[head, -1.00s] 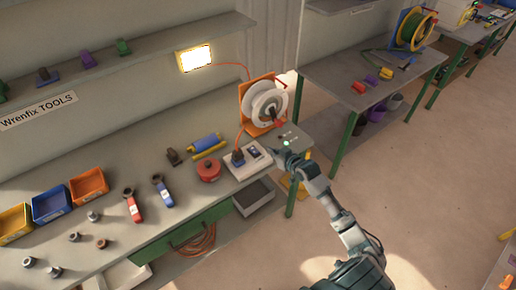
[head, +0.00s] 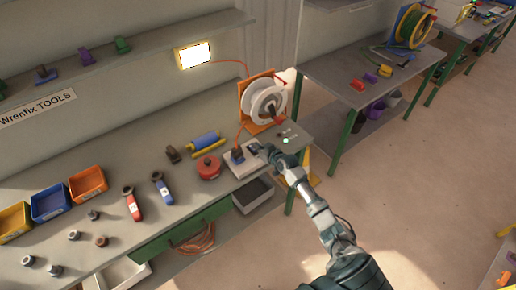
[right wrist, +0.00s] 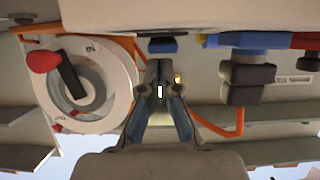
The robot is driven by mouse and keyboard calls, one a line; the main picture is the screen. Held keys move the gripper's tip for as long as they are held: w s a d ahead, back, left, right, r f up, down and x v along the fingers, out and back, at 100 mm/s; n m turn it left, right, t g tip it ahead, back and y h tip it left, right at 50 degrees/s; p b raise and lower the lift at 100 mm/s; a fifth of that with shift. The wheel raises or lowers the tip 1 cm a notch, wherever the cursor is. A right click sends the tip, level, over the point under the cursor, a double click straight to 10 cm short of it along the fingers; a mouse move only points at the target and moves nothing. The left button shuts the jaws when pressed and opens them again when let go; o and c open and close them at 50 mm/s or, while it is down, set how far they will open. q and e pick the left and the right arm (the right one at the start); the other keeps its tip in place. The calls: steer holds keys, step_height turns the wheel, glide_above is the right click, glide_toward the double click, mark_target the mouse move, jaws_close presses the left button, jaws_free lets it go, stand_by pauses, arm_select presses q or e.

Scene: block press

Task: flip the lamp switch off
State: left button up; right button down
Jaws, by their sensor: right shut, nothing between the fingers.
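The lamp (head: 194,55) is a bright rectangle on the wall above the bench, and it is lit. An orange cable runs from it behind the cable reel. The white switch box (head: 233,168) lies on the bench with a dark plug and blue parts on top; the right wrist view shows its pale body (right wrist: 230,12). A small blue rocker switch (right wrist: 163,45) sits on that box. My right gripper (head: 260,149) is shut and empty at the right end of the box, partly covering it. In the right wrist view its fingertips (right wrist: 160,62) are close to the rocker; contact cannot be told.
The white cable reel (head: 264,103) in an orange frame stands just behind the box. A red round tin (head: 208,167) is left of it. Blue and yellow tools (head: 206,143) lie behind the tin. A grey bin (head: 253,196) is below the bench edge.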

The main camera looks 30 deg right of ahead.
steer(key=shift+f, duration=0.35)
steer(key=f+b, duration=0.1)
steer(key=b, duration=0.2)
steer(key=shift+s+f+t, duration=0.25)
steer(key=shift+f+t, duration=0.1)
steer(key=shift+t, duration=0.05)
steer(key=shift+r, duration=0.45)
